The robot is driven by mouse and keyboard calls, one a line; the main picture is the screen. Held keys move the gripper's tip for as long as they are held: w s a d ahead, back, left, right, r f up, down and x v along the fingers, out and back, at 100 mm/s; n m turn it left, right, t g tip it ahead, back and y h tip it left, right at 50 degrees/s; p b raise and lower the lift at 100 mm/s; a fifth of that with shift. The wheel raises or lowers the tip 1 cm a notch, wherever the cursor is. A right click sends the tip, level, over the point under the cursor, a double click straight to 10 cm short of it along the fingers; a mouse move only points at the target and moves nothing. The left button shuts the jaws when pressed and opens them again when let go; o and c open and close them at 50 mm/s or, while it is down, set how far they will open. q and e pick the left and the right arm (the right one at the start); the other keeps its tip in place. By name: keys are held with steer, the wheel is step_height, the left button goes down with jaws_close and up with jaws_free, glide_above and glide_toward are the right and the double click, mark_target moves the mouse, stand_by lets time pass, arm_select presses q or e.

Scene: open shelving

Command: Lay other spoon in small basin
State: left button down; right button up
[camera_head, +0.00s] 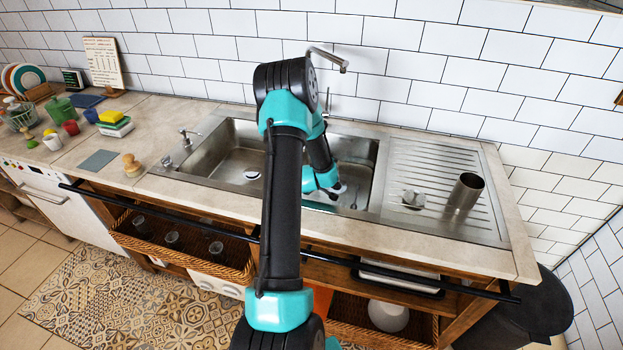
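The sink has two basins. The small basin (366,165) is on the right, and the wide basin (222,150) is on the left, partly behind my arm. One arm of mine, likely the left, rises from the bottom middle and bends down into the small basin. Its gripper is low in that basin, mostly hidden by its own wrist, so I cannot see whether it is open or shut. Small pale or shiny shapes show beside the wrist, too small to identify. I cannot make out any spoon clearly. My other gripper is not in view.
A metal cup (465,191) and a small grey object (412,199) stand on the ribbed drainboard (432,170) at the right. A faucet (328,58) overhangs the sink. A black rail (400,272) runs along the front.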

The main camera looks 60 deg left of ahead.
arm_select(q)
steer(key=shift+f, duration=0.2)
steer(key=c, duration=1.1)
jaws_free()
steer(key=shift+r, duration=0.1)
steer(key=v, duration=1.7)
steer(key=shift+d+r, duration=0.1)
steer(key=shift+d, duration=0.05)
